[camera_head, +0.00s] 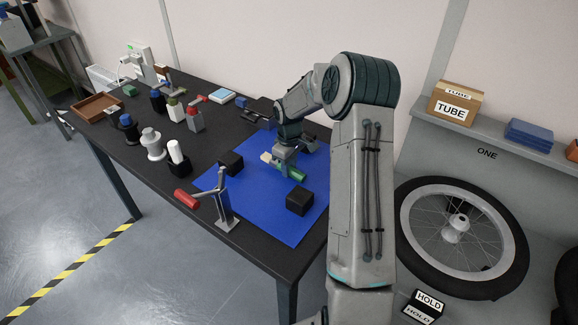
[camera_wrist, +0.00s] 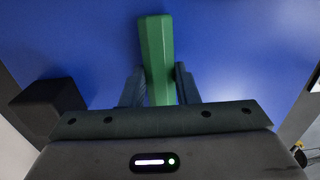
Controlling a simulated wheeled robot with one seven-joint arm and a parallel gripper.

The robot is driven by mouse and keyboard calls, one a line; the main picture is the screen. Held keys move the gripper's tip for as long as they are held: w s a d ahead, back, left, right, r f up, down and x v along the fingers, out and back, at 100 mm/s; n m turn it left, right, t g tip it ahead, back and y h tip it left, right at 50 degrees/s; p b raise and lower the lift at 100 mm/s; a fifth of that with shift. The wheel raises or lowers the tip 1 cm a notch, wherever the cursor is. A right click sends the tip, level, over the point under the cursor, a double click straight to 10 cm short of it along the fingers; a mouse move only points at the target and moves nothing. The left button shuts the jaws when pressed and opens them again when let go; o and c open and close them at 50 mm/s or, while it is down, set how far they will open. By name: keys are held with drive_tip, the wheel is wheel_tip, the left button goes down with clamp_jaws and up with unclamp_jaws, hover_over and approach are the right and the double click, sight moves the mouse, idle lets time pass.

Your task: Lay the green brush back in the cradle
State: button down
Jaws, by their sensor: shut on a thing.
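The green brush (camera_head: 297,175) is between the fingers of my gripper (camera_head: 283,166) over the blue mat. A pale end, perhaps its bristles, shows at the left of my gripper. In the wrist view the green handle (camera_wrist: 155,45) points away from my gripper (camera_wrist: 160,85), with one finger on each side. My fingers are shut on it. Two black blocks stand on the mat, one (camera_head: 231,162) left of the brush and one (camera_head: 300,202) nearer the front. They may be the cradle; I cannot tell. Any gap between brush and mat is unclear.
Several bottles, a white cylinder (camera_head: 175,152) and a wooden tray (camera_head: 96,107) fill the table's left.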

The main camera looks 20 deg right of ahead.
drive_tip(key=shift+s+f, duration=0.1)
drive_tip(key=shift+f, duration=0.1)
drive_tip(key=c, duration=1.1)
unclamp_jaws()
drive_tip(key=shift+f, duration=0.2)
